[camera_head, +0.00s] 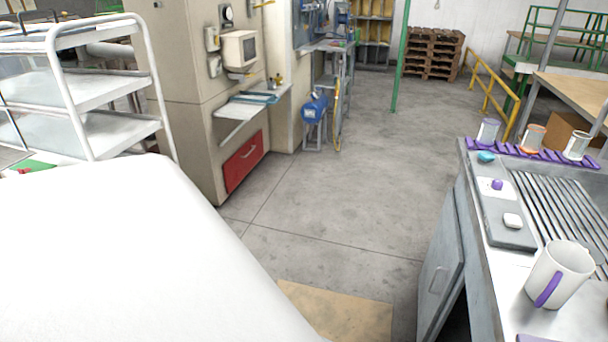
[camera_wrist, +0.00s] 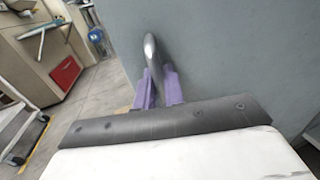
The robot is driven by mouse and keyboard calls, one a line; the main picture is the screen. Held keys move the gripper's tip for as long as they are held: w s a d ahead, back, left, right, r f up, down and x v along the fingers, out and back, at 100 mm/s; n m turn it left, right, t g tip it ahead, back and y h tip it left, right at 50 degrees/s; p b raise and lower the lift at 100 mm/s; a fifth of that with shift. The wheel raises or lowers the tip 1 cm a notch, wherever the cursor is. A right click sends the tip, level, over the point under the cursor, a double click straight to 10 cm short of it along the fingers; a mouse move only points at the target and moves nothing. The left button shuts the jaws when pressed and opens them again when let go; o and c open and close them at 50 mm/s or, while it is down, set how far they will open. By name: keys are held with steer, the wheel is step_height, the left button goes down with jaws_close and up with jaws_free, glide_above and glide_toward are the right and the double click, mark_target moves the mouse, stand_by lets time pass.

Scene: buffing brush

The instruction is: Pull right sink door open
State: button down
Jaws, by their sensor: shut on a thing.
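The grey sink door (camera_head: 442,280) is at the lower right of the head view, on the front of the sink cabinet. It stands partly open, with a dark gap between its edge and the cabinet. The door fills the right of the wrist view as a flat grey panel (camera_wrist: 240,60). A curved metal handle (camera_wrist: 151,55) stands out from it. My gripper (camera_wrist: 158,82) has purple fingers shut on the handle, one on each side. My gripper is not visible in the head view, and the cabinet's inside is mostly hidden.
The sink top bears a white mug (camera_head: 560,273), a ribbed drainboard (camera_head: 565,205) and a purple rack (camera_head: 530,158) with several cups. A white shelf cart (camera_head: 100,85) stands at left. The concrete floor (camera_head: 350,170) between is clear.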

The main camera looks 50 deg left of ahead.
stand_by(0.3)
steer(key=c, duration=1.6)
jaws_free()
steer(key=shift+s, duration=0.15)
